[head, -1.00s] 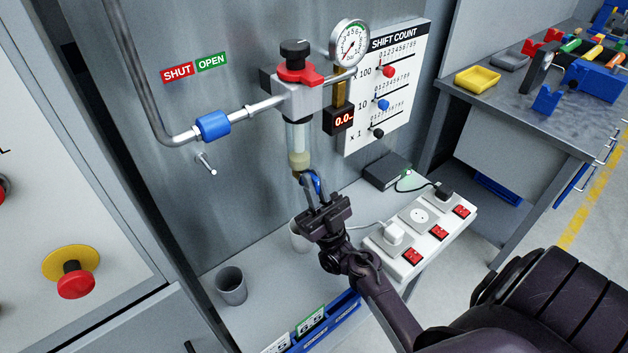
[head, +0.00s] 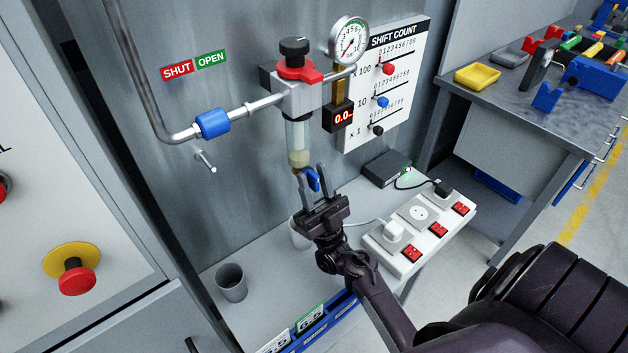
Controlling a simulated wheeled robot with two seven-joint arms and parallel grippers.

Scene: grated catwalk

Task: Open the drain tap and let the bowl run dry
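The clear bowl (head: 297,135) hangs below the regulator body (head: 302,98), with yellowish liquid in its lower part. The blue drain tap (head: 313,181) is at its lower end, partly hidden by my gripper. My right gripper (head: 311,174) is just under the bowl. Its two fingers point up and stand apart, with the blue tap showing between them. I cannot tell whether either finger touches the tap. A whitish cup (head: 297,234) stands on the shelf below, partly hidden behind my gripper. My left gripper is out of view.
A grey cup (head: 231,283) stands to the left on the shelf. A power strip (head: 420,232) with plugs and red switches lies to the right, near a dark box (head: 386,168). A blue valve sleeve (head: 212,124) and pressure gauge (head: 348,40) are above.

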